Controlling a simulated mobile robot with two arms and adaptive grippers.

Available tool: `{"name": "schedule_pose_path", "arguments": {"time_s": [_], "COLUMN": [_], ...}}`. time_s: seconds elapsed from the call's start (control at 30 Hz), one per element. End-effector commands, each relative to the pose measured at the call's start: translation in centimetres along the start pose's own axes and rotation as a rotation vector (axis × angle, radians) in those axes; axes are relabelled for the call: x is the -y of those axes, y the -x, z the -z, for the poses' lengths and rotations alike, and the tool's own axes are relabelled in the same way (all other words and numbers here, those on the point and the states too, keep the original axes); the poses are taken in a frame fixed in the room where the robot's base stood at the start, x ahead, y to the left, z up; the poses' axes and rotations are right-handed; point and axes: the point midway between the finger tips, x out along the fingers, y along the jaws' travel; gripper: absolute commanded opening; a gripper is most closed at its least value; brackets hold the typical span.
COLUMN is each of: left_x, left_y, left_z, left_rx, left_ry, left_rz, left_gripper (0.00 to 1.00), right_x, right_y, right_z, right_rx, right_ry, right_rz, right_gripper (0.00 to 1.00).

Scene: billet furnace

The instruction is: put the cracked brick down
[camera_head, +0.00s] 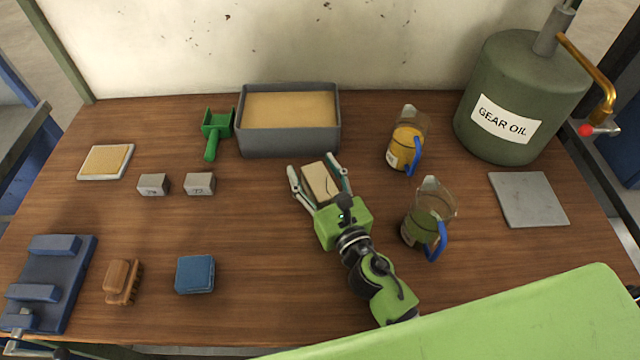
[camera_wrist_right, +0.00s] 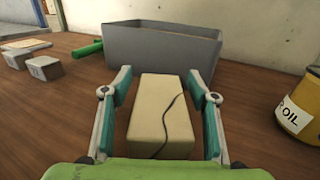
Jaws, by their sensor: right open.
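The cracked brick (camera_head: 320,182) is a pale cream block with a dark crack line along its top. It rests on the wooden table in front of the grey sand bin. My right gripper (camera_head: 319,174) is open, with one finger on either side of the brick. In the right wrist view the brick (camera_wrist_right: 162,112) lies between the spread fingers of the gripper (camera_wrist_right: 160,85), with a gap visible on each side. My left gripper is not recognisable in either view.
The sand bin (camera_head: 288,140) stands just behind the brick. Two jugs with blue handles (camera_head: 405,147) (camera_head: 425,228) stand to the right. A green scoop (camera_head: 213,135), two small grey blocks (camera_head: 153,185) (camera_head: 200,184) and a blue block (camera_head: 195,274) are to the left. The table between the blue block and my right arm is clear.

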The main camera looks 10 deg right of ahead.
Motion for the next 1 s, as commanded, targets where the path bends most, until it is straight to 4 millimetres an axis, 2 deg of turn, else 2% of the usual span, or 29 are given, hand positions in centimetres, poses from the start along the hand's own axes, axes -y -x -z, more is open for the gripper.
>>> {"name": "schedule_pose_path", "arguments": {"time_s": [0.13, 0.4, 0.6, 0.67, 0.7, 1.0], "left_x": [0.0, -0.05, -0.17, -0.21, -0.24, -0.33], "left_y": [0.41, 0.36, 0.36, 0.37, 0.37, 0.73], "left_z": [0.0, -0.11, -0.32, -0.32, -0.32, -0.31], "left_rx": [0.0, 0.002, 0.005, 0.005, 0.005, 0.006], "left_ry": [0.0, 0.0, 0.0, 0.0, 0.0, -0.001], "left_rz": [0.0, -0.001, -0.002, -0.003, -0.003, -0.004], "left_gripper": [0.45, 0.45, 0.45, 0.45, 0.45, 0.45], "right_x": [0.03, 0.01, 0.01, 0.0, 0.0, 0.0], "right_y": [-1.46, -1.64, -1.63, -1.65, -1.65, -1.66], "right_z": [-0.09, 0.05, 0.04, -0.08, -0.08, -0.59], "right_rx": [0.0, -0.001, 0.0, 0.002, 0.002, 0.003], "right_ry": [0.0, 0.0, 0.0, 0.0, 0.0, 0.001], "right_rz": [0.0, 0.0, 0.0, -0.001, -0.001, -0.001], "right_gripper": [0.54, 0.54, 0.03, 0.03, 0.0, 0.0]}}
